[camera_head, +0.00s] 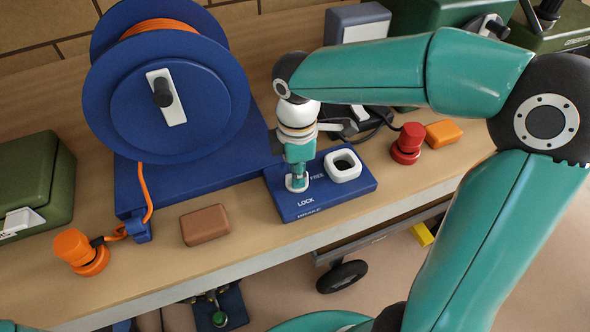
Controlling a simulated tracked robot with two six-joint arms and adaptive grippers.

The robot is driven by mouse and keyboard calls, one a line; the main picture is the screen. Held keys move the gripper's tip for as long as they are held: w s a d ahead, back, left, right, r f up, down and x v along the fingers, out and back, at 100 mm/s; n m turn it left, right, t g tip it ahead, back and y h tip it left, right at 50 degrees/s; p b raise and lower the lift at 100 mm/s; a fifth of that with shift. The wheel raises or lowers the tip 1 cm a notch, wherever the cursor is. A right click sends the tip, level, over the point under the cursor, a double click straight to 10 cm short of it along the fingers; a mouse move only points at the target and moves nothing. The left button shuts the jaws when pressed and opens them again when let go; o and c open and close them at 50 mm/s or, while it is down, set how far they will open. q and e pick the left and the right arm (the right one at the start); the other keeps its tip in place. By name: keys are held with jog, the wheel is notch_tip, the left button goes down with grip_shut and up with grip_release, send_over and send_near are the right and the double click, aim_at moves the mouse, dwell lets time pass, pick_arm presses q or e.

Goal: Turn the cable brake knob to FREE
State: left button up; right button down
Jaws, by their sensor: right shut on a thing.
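The blue brake panel (343,193) lies on the bench, joined to the blue cable reel stand. It carries the words LOCK and FREE in white. My right gripper (297,178) points straight down over the panel's left part and is shut on the brake knob (297,187). Only the knob's white lower part shows below the fingers, and which word it points to cannot be told. A white square ring with a dark middle (343,178) sits on the panel's right part. My left gripper is not in view.
The blue reel (112,95) with orange cable stands close left. A brown block (205,225) and an orange plug (80,250) lie near the front edge. A red plug (408,143) and an orange block (444,132) are to the right. A green case (35,180) stands far left.

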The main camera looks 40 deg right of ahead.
jog(key=shift+w+r+n, duration=0.1)
jog(key=shift+w+n, duration=0.05)
jog(key=shift+n, duration=0.75)
jog(key=shift+d, duration=0.1)
jog(key=c, duration=1.1)
grip_release()
jog(key=shift+c, duration=0.2)
notch_tip(320, 180, up, 12)
